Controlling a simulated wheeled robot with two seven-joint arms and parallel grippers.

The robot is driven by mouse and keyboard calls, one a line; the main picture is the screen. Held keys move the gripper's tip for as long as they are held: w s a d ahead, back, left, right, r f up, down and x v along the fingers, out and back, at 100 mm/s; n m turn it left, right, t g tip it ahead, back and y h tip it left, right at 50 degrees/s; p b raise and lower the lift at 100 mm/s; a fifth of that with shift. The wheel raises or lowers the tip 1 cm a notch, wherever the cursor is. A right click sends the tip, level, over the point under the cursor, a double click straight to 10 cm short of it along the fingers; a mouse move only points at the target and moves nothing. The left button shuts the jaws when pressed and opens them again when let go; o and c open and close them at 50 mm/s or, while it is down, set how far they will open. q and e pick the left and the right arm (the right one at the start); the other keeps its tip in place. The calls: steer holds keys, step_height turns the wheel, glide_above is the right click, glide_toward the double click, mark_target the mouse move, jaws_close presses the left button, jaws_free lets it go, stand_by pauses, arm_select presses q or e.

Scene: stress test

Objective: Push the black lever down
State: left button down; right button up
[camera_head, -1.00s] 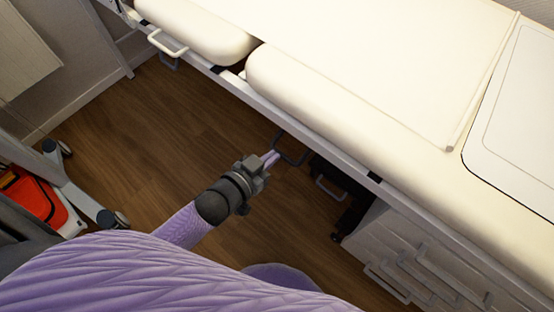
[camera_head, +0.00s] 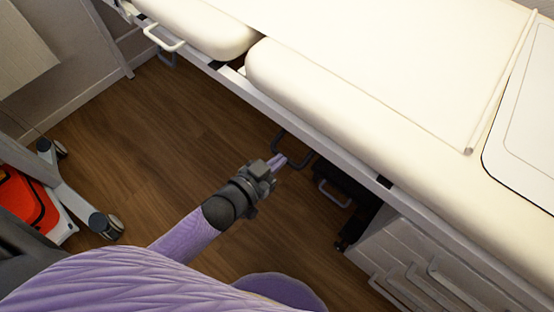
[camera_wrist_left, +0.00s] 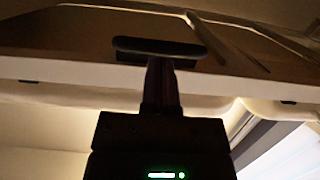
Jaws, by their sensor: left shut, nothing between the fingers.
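The black lever (camera_head: 302,164) is a dark loop-shaped handle under the near edge of the cream padded table, right of the picture's middle. My left gripper (camera_head: 279,161) is shut and empty, its fingertips at the left side of the lever's loop. I cannot tell whether they touch. In the left wrist view a dark rounded bar, which looks like the lever (camera_wrist_left: 135,46), lies across the tip of my dark gripper (camera_wrist_left: 161,75). The table underside is behind it. My right gripper is not in view.
The padded table (camera_head: 350,75) fills the upper right. White drawers (camera_head: 400,255) stand at lower right. A light handle (camera_head: 163,40) is at upper left. A wheeled stand (camera_head: 75,195) is at left. Wooden floor is open between.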

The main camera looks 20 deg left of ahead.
arm_select(q)
step_height(320, 180, down, 6)
steer(key=w+d+t+b, duration=0.1)
steer(key=w+t+b, duration=0.1)
steer(key=b, duration=0.4)
steer(key=shift+w+f+h+b, duration=0.15)
steer(key=shift+w+h+b, duration=0.2)
steer(key=shift+h+b, duration=0.05)
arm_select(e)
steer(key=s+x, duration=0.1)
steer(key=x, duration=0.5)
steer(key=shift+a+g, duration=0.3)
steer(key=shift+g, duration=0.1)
arm_select(q)
steer(key=shift+w, duration=0.1)
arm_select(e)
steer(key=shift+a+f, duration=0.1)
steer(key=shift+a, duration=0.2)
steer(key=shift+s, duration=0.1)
